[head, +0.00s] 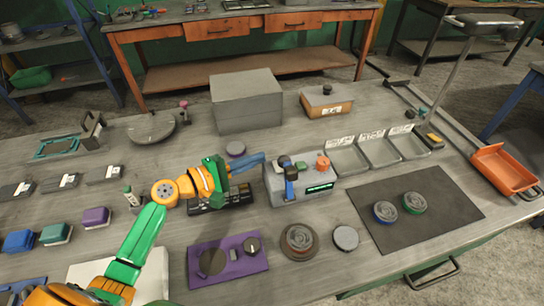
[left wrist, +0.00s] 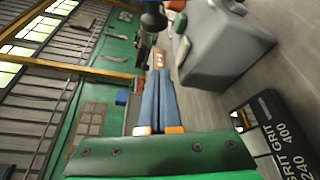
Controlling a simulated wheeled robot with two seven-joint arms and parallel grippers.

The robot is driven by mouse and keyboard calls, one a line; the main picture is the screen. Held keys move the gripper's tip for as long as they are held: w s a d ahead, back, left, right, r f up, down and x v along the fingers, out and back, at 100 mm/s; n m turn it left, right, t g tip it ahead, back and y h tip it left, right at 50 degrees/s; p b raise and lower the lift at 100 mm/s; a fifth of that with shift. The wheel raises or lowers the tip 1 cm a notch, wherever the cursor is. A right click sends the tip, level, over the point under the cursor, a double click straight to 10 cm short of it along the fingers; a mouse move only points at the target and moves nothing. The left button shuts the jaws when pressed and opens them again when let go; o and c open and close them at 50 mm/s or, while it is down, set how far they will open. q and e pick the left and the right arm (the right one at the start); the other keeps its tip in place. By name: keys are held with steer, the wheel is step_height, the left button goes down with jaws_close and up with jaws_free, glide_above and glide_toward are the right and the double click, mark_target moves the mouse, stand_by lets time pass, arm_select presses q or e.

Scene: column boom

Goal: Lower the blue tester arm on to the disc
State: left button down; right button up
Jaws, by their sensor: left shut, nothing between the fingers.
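The grey tester (head: 300,187) stands mid-table with a small green display. Its blue arm (head: 291,176) shows as a short blue bar at the box's near left part, with a dark knob close by. I cannot tell its exact angle, and no disc is clearly visible under it. My left gripper (head: 262,158) is shut and empty, its blue fingers pointing right towards the tester's left side. In the left wrist view the fingers (left wrist: 157,62) lie together, a dark knob (left wrist: 153,19) is just beyond their tips, and the grey tester (left wrist: 212,50) is to the right.
A dark grit box (left wrist: 278,130) lies under my left gripper. A purple plate (head: 228,262), a dark round disc (head: 299,241) and a grey disc (head: 346,238) lie in front. Grey bins (head: 346,158) adjoin the tester's right. A dark mat (head: 445,211) holds two coloured discs.

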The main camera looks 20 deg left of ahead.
mark_target(267, 164)
arm_select(q)
steer(key=x, duration=0.3)
steer(key=shift+w+d+r, duration=0.2)
steer(key=shift+w+d, duration=0.05)
steer(key=shift+d, duration=0.05)
steer(key=s+d+r+p, duration=0.1)
steer(key=p, duration=0.2)
steer(key=shift+s+d, duration=0.3)
steer(key=shift+s, duration=0.05)
steer(key=shift+s+d+r+p, duration=0.15)
steer(key=shift+s+d+p, duration=0.15)
steer(key=shift+s+p, duration=0.25)
steer(key=shift+s, duration=0.15)
